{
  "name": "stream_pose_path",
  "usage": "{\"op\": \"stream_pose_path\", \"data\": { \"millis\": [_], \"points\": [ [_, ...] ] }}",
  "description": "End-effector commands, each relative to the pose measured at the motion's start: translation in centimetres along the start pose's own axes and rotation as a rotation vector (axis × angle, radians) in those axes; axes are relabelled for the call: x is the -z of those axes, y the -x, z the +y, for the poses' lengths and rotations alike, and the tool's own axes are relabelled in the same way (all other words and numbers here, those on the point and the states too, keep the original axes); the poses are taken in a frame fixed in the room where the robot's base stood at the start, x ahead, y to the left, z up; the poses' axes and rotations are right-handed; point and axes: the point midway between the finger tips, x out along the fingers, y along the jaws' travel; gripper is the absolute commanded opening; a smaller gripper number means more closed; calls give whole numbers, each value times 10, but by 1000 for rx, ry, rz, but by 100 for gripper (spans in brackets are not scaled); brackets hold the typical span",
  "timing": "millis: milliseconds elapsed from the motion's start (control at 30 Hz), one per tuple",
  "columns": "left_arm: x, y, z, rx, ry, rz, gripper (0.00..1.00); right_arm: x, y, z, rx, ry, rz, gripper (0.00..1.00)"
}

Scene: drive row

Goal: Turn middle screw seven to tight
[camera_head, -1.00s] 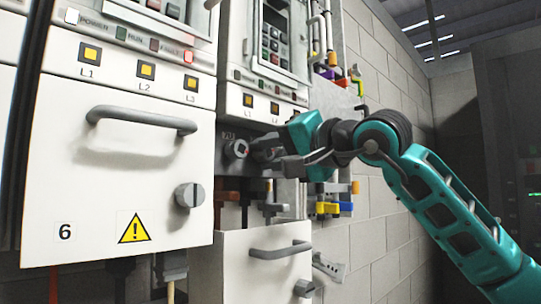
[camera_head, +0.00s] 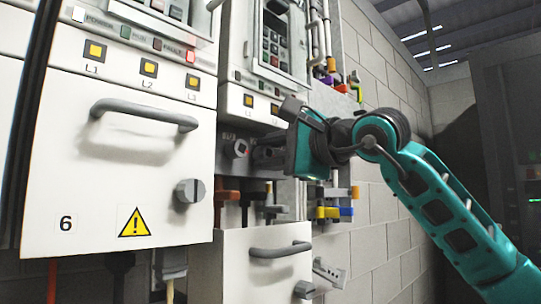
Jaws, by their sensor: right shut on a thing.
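Drive seven stands right of the cabinet marked 6, with its lower drawer front (camera_head: 236,262) lowered and pulled out. In the opening behind it is a row of terminals; a round grey screw head (camera_head: 238,148) with a small red mark shows at the left of the row. My right gripper (camera_head: 262,156) reaches in from the right, just right of that screw. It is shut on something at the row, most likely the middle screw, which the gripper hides. The gripper body is rolled, with its teal side toward the camera. My left gripper is not in view.
Cabinet 6 (camera_head: 115,170) is closed, with a grey handle and a round knob, left of the opening. Cables with lugs (camera_head: 228,194) hang below the terminals. Coloured clamps and tools (camera_head: 335,210) hang at the right by the block wall (camera_head: 372,240).

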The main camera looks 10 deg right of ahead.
Motion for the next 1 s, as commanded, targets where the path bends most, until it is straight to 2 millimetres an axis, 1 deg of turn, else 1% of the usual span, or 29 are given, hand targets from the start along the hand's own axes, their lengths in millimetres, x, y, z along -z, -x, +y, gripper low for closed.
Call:
{"op": "stream_pose_path", "data": {
  "millis": [233,633,667,900,933,1000],
  "points": [
    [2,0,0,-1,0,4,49,1,0,-1,2,-49,4,1],
    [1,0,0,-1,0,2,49,1,0,-1,2,-54,4,1],
    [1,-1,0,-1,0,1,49,1,0,-1,2,-54,4,32],
    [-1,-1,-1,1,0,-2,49,1,0,-1,1,-53,2,55],
    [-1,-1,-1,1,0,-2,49,1,0,0,1,-53,2,57],
    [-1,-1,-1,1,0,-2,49,0,0,0,1,-53,1,57]
  ]
}}
